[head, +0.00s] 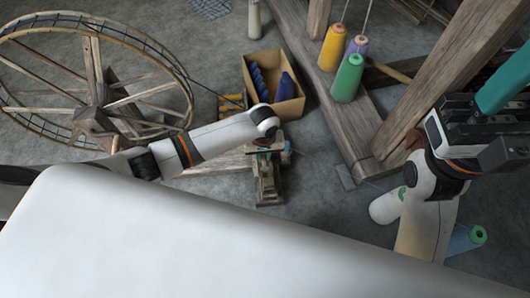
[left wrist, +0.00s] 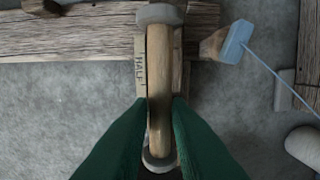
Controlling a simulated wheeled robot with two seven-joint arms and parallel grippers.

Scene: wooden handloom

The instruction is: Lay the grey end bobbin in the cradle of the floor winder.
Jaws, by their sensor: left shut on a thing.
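In the left wrist view, a tan wooden bobbin (left wrist: 160,70) with grey ends lies lengthwise between the green fingers of my left gripper (left wrist: 158,104), which is shut on it. Below it is a wooden block marked HALF (left wrist: 141,70), part of the floor winder's head. In the head view, my left gripper (head: 264,149) points down over the winder's head post (head: 267,187); the bobbin is mostly hidden there. I cannot tell whether it touches the cradle. The winder's large wheel (head: 98,93) stands at left. My right gripper (head: 497,108) is at right, its jaw gap unclear.
A light blue-ended piece with thread (left wrist: 237,40) sits right of the bobbin. A cardboard box (head: 290,108) with blue cones stands behind the winder head. Yellow, purple and green cones (head: 347,78) stand on the loom beam (head: 340,125). White and blue cones lie by my right arm.

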